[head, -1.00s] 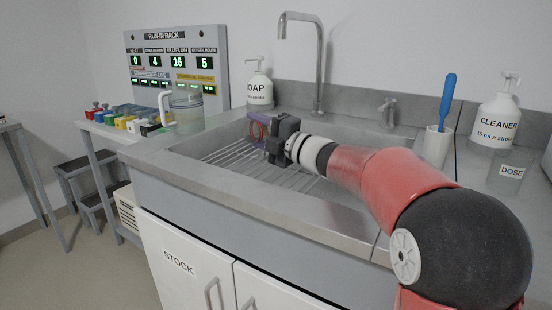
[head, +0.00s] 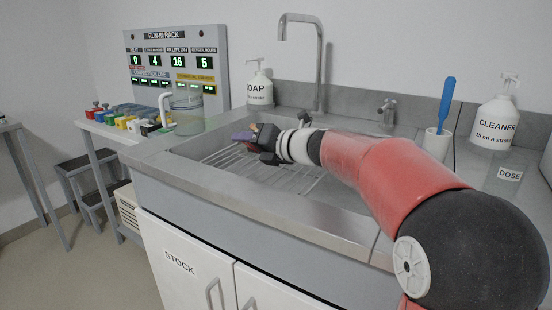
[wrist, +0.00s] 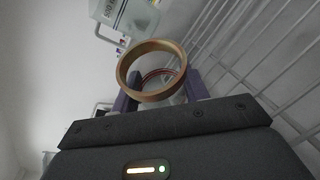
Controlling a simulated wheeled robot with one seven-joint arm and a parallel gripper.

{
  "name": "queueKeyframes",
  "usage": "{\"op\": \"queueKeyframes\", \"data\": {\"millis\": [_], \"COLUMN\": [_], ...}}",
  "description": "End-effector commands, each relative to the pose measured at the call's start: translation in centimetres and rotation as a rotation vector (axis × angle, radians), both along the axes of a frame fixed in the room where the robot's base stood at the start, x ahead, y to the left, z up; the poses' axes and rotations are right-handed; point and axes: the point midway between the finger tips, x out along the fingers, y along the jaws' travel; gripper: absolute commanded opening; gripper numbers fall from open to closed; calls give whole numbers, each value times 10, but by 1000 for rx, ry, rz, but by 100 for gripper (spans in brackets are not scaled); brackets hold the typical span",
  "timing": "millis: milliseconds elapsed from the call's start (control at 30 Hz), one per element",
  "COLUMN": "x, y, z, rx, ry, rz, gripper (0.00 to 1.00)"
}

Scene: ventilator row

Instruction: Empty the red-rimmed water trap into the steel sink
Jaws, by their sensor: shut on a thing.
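The water trap (wrist: 152,96) is a small open cup between my purple fingers. In the wrist view its near end is a tan-orange ring, with a thinner red ring visible through it. My gripper (head: 243,138) is shut on it and holds it over the steel sink (head: 290,211), above the wire rack in the basin. In the head view only a small orange-brown part of the trap shows (head: 253,128); the rest is hidden by my gripper. The trap looks tipped over. I cannot tell whether water is in it or running out.
A tap (head: 319,65) arches at the back of the sink. A soap bottle (head: 259,88) stands behind left, a clear jug (head: 188,108) at the left. A cup with a blue brush (head: 436,142) and a cleaner bottle (head: 496,122) stand at the right.

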Motion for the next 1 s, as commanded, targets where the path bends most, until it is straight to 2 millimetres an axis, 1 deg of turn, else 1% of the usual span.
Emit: {"op": "queueKeyframes", "data": {"millis": [33, 133, 167, 200, 267, 400, 700, 1000], "x": [-3, -9, -11, -12, -14, -22, -24, -25], "y": [4, 15, 17, 20, 24, 36, 42, 43], "z": [-4, -12, -12, -7, -4, -11, -3, -1], "rx": [-84, -222, -260, -298, -354, -527, -644, -665], "ry": [-51, -131, -154, -179, -210, -310, -376, -388], "rz": [3, 6, 4, 4, 4, 6, 3, 1], "gripper": [21, 21, 21, 21, 21, 21, 21, 21]}}
